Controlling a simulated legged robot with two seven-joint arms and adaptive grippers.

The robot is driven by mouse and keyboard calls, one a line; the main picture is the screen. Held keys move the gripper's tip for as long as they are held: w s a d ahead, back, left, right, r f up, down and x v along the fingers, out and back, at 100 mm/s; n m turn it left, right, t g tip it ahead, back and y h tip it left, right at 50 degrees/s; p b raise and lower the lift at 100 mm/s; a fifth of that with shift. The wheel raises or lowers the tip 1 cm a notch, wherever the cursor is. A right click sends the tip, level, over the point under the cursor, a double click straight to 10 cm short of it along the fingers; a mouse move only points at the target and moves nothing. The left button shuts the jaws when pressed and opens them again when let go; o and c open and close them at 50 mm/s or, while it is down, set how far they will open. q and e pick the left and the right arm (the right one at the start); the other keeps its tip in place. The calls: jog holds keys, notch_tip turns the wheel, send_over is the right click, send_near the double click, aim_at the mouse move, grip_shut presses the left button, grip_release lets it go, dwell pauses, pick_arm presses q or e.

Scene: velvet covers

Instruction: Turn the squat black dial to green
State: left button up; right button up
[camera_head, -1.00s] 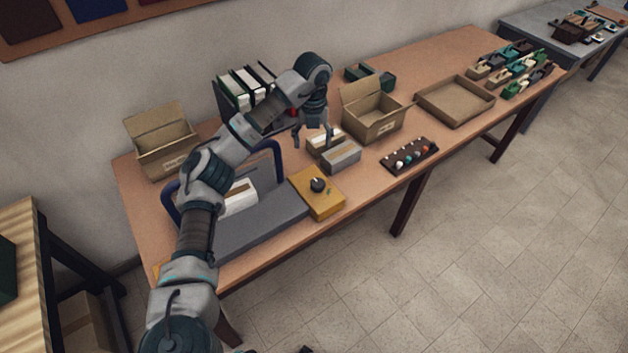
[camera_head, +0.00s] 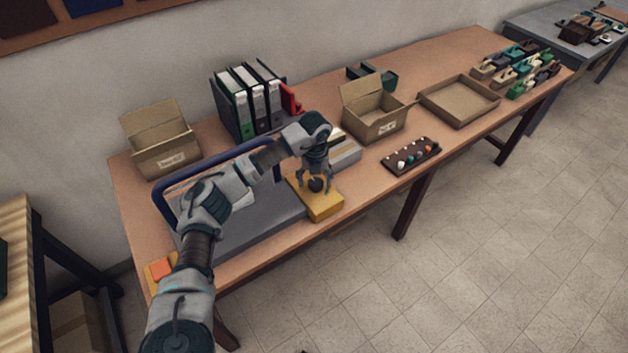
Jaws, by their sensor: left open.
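The squat black dial (camera_head: 316,185) sits on top of a yellow box (camera_head: 322,207) near the front edge of the wooden table. My left gripper (camera_head: 315,187) points down over the dial, its open fingers on either side of it. I cannot tell whether the fingers touch the dial. The dial's pointer and any green mark are too small or hidden to make out. My right gripper is not in view.
Left of the yellow box is a grey machine (camera_head: 245,225) with a blue bar handle (camera_head: 215,168). Behind stand binders (camera_head: 250,100) and an open carton (camera_head: 373,122). A dark board with colored knobs (camera_head: 410,154) lies to the right.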

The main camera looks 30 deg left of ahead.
pick_arm(q)
jog(key=shift+d+r, duration=0.2)
jog(key=shift+d, duration=0.5)
jog(key=shift+c, duration=1)
jog(key=c, duration=0.4)
jog(key=shift+s+a, duration=0.1)
jog(key=shift+a, duration=0.2)
jog(key=c, duration=0.4)
jog(key=shift+a+f, duration=0.1)
jog(key=shift+a, duration=0.2)
jog(key=shift+c, duration=0.8)
jog(key=shift+a+f, duration=0.1)
jog(key=shift+a, duration=0.05)
jog(key=shift+d, duration=0.35)
